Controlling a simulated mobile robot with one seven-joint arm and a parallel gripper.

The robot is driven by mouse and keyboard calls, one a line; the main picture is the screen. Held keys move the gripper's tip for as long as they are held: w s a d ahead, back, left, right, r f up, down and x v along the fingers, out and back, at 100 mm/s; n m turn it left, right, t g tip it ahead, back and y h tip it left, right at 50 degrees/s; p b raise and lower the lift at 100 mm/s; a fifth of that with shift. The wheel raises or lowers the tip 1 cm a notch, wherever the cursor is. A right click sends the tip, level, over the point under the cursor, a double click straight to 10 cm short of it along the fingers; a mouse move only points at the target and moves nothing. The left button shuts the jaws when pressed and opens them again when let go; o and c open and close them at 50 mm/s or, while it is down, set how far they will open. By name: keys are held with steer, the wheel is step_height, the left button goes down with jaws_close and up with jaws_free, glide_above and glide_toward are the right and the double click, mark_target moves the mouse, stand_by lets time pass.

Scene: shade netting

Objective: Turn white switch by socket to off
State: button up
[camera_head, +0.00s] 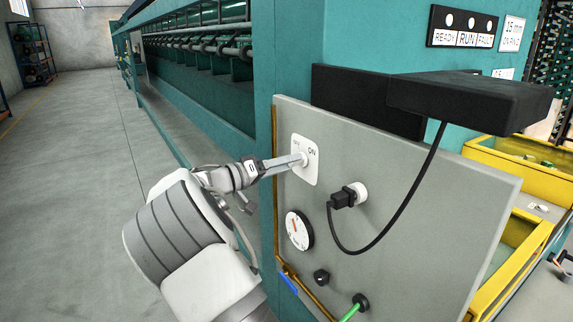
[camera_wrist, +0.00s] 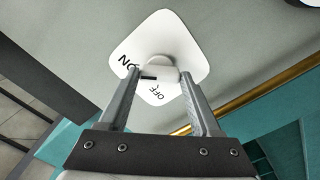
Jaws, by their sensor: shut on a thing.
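The white switch plate (camera_head: 311,172) is on the upper left of the grey panel (camera_head: 400,215), with ON printed at its right and OFF, partly covered, at its left. In the wrist view the plate (camera_wrist: 165,30) carries a round white knob (camera_wrist: 163,66). A short black mark by the knob points left in that view, near the end of ON and above OFF. My gripper (camera_head: 301,160) reaches in from the left and is shut on the knob; its fingers (camera_wrist: 160,75) stand on both sides of it. The black plug in the white socket (camera_head: 361,192) is to the lower right of the switch.
A black cable hangs from the plug up to a black shelf (camera_head: 470,97) jutting out above. A round dial (camera_head: 298,230), a yellow pipe with a blue handle (camera_head: 289,282) and a green-cabled connector (camera_head: 361,302) are lower. Yellow bins (camera_head: 525,165) stand right; open floor lies left.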

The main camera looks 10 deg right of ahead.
steer(key=shift+n, duration=0.3)
steer(key=shift+n+p, duration=5.3)
steer(key=shift+n, duration=3.3)
steer(key=o, duration=1.4)
